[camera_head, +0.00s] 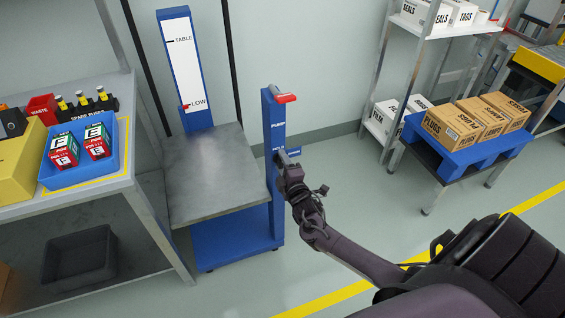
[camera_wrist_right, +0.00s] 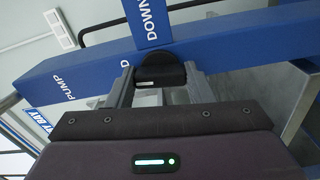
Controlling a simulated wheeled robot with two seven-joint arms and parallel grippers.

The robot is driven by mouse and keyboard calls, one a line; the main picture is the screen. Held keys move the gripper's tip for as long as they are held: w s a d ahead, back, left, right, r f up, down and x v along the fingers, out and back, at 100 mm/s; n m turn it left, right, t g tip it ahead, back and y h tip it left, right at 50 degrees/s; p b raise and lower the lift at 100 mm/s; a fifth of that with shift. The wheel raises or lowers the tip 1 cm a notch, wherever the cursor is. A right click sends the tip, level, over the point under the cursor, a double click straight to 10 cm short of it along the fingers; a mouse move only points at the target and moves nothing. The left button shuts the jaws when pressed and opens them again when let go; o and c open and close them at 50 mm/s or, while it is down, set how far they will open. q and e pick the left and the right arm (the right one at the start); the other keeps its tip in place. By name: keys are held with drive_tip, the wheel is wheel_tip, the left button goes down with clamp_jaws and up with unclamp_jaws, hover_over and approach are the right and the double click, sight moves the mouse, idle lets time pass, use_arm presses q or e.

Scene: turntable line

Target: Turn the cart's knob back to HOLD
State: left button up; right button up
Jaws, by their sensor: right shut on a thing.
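The cart's blue control post (camera_head: 274,125) stands upright at the cart's right side, with a red lever (camera_head: 286,98) near its top and the word PUMP on its face. A HOLD label is partly visible lower down, just above my right gripper (camera_head: 284,160). In the right wrist view, the black knob (camera_wrist_right: 160,70) sits on the blue post (camera_wrist_right: 90,80) between PUMP and DOWN labels. My right gripper (camera_wrist_right: 158,88) has one grey finger on each side of the knob and is shut on it. The knob's exact pointing is hard to tell. My left gripper is not in view.
The cart's grey platform (camera_head: 206,178) is empty, by a mast with TABLE and LOW marks (camera_head: 183,70). A bench with a blue tray (camera_head: 70,180) stands left. A blue pallet (camera_head: 455,160) with cartons stands right. The floor between is clear.

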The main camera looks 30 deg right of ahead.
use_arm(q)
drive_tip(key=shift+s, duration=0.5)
use_arm(e)
drive_tip(key=shift+n, duration=0.6)
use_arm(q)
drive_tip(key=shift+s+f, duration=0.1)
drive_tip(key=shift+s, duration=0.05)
use_arm(e)
drive_tip(key=shift+c, duration=0.2)
drive_tip(key=shift+f+n, duration=0.1)
drive_tip(key=shift+n, duration=0.2)
drive_tip(key=o, duration=1)
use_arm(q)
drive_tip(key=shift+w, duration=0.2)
use_arm(e)
drive_tip(key=shift+s+a, duration=0.1)
drive_tip(key=shift+s, duration=0.3)
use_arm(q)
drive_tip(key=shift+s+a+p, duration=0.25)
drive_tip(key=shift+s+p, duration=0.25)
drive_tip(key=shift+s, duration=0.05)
use_arm(e)
drive_tip(key=v, duration=0.7)
